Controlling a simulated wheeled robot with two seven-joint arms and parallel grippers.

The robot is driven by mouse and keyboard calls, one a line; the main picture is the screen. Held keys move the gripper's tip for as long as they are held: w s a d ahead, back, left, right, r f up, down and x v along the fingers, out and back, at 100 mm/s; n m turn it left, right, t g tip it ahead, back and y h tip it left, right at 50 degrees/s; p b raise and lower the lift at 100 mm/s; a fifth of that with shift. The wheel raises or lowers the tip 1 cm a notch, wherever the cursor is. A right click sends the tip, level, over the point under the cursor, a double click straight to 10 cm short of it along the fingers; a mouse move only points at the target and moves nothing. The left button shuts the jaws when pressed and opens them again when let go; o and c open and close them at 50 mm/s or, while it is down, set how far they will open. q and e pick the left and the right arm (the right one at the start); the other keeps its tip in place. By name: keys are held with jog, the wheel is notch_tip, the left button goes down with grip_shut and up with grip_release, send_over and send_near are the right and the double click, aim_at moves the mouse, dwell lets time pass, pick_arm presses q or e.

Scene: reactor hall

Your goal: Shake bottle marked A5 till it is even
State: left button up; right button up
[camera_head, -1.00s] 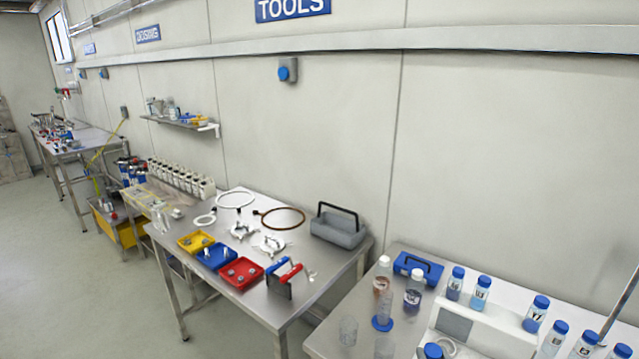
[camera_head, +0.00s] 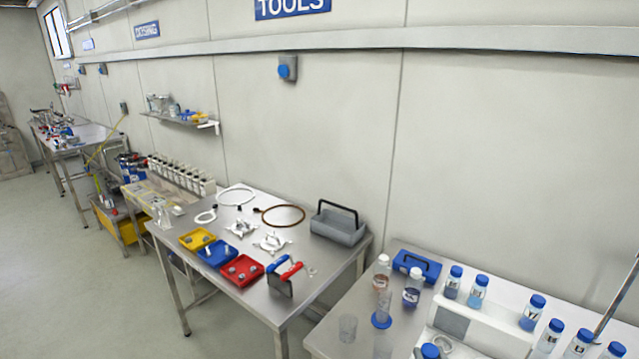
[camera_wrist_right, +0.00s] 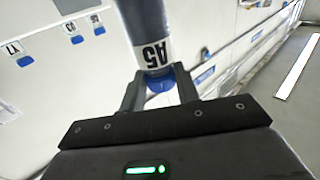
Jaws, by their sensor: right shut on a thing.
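In the right wrist view, the bottle marked A5 (camera_wrist_right: 147,25) has a dark blue-grey body, a white label and a blue cap. My right gripper (camera_wrist_right: 159,76) is shut on it at the cap end, with a finger on each side. The label reads upside down in this view, and the far end of the bottle runs out of the top of the picture. The bottle in my grip and both my grippers do not show in the head view. My left gripper is in neither view.
A steel table (camera_head: 254,296) holds trays and a grey toolbox (camera_head: 338,228).

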jog(key=shift+f+b, duration=1.6)
jog(key=shift+f, duration=0.7)
jog(key=shift+r, duration=0.1)
